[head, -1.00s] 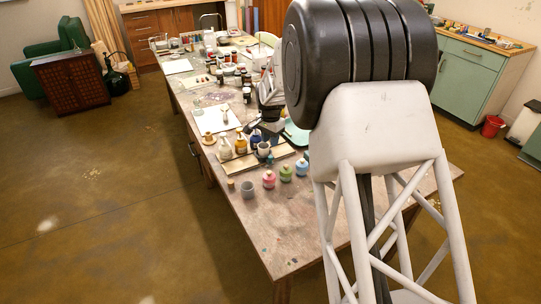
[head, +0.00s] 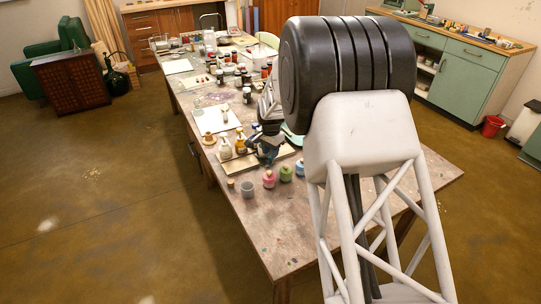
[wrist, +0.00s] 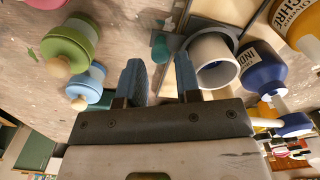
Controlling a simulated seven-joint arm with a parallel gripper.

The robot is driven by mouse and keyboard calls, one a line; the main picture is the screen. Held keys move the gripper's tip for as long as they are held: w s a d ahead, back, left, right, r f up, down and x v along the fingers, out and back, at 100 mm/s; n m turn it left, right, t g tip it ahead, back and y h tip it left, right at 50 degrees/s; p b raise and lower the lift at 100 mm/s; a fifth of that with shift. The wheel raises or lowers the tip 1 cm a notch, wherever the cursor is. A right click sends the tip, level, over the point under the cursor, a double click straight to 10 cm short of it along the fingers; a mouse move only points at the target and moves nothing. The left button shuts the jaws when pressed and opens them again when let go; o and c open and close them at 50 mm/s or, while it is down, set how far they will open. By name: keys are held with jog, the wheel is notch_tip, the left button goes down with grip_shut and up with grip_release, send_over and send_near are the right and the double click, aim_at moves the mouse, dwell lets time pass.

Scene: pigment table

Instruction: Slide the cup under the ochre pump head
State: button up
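The grey cup (wrist: 213,62) with a pale rim stands by the pump bottles in the wrist view. In the head view my gripper hides it. My gripper (head: 267,150) is low over the pump tray in the head view. In the wrist view my gripper (wrist: 160,80) has its blue fingers apart, with no cup between them. The cup is just right of the right finger; I cannot tell if they touch. The ochre pump bottle (wrist: 296,22) is at the upper right, beyond the indigo bottle (wrist: 262,66). The ochre bottle also shows in the head view (head: 240,143).
A pink pot (head: 269,179), a green pot (head: 286,173) and a blue pot (head: 300,169) stand near my gripper. A white pump bottle (head: 225,149) is left of the ochre one. The table's front is clear.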

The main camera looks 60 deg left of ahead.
jog(key=shift+f, duration=1)
grip_shut()
